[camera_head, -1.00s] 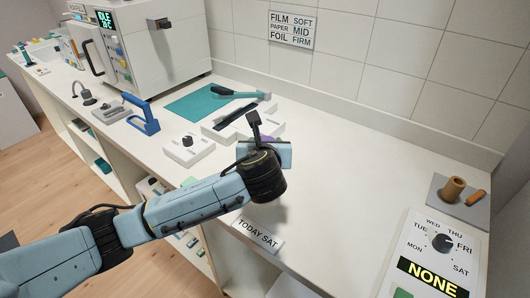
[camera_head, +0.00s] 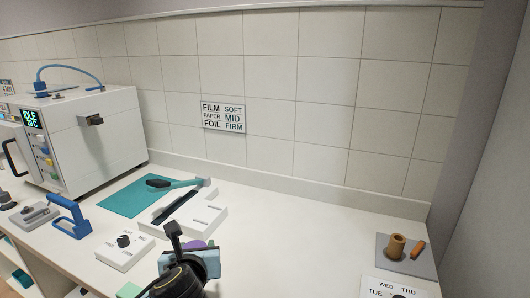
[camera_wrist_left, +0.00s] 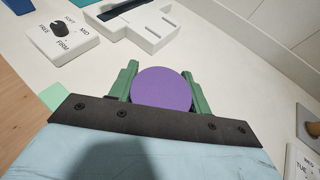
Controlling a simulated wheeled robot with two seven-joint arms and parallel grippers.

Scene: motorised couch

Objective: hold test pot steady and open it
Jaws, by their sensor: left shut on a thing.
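The test pot shows as a round purple top (camera_wrist_left: 162,88) in the left wrist view, between the two green fingers of my left gripper (camera_wrist_left: 160,71). The gripper is shut on it. In the head view only a sliver of purple (camera_head: 194,245) shows past my left gripper (camera_head: 198,254), low in the picture over the counter. The pot's body is hidden below its top and behind the gripper. My right gripper is in neither view.
A white box with a dark slot (camera_head: 206,221) lies just beyond my left gripper, with a white dial unit (camera_head: 124,250) to its left. A teal mat (camera_head: 140,197) lies behind. The grey tray (camera_head: 408,262) is far right; the counter between is clear.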

